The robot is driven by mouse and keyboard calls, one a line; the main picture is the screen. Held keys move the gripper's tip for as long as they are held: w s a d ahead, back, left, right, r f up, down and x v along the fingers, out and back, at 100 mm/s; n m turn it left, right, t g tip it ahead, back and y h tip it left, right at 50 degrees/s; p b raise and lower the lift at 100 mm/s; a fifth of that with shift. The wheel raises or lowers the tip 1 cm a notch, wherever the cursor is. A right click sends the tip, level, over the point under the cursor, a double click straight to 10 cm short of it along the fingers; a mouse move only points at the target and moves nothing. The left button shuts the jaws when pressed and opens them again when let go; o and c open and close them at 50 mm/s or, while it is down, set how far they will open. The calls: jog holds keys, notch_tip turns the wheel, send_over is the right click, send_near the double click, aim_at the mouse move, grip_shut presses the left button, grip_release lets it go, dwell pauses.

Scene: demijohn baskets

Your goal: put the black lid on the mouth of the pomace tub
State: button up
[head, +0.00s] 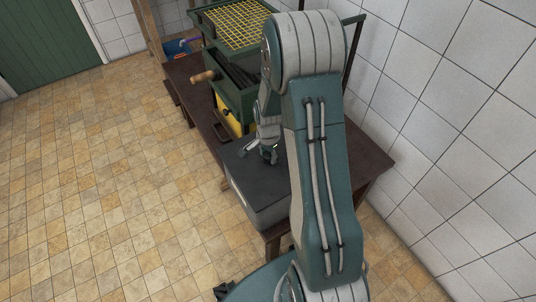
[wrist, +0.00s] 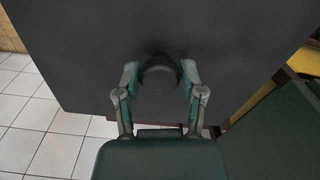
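The black lid (head: 243,172) is a broad flat dark sheet with a round knob (wrist: 160,77) on its top. In the head view it lies over the top of the grey pomace tub (head: 257,214), at the near end of the bench. Whether it is fully seated cannot be told, and the tub's mouth is hidden under it. My gripper (head: 269,155) is above the lid. In the wrist view, its fingers (wrist: 160,74) are on both sides of the knob and appear to touch it. My arm hides the lid's right part in the head view.
The dark wooden bench (head: 368,162) runs along the tiled wall. The tan tiled floor (head: 100,190) at left is clear.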

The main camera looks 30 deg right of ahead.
jog(key=shift+o, duration=0.9)
notch_tip(320, 180, up, 12)
dwell(0.3)
notch_tip(320, 180, up, 13)
jog(key=n+t, duration=0.3)
jog(key=n, duration=0.4)
send_over(267, 155)
jog(key=s+a, duration=0.7)
jog(key=s+a+r+n+t, duration=0.1)
jog(key=s+a+r+n, duration=0.1)
jog(key=s, duration=0.4)
jog(key=s+a+r+n+t, duration=0.1)
jog(key=s+a+r+n, duration=0.2)
jog(key=s+n, duration=0.3)
jog(key=shift+a+r+t, duration=0.15)
jog(key=shift+r+t, duration=0.15)
jog(key=shift+r, duration=0.3)
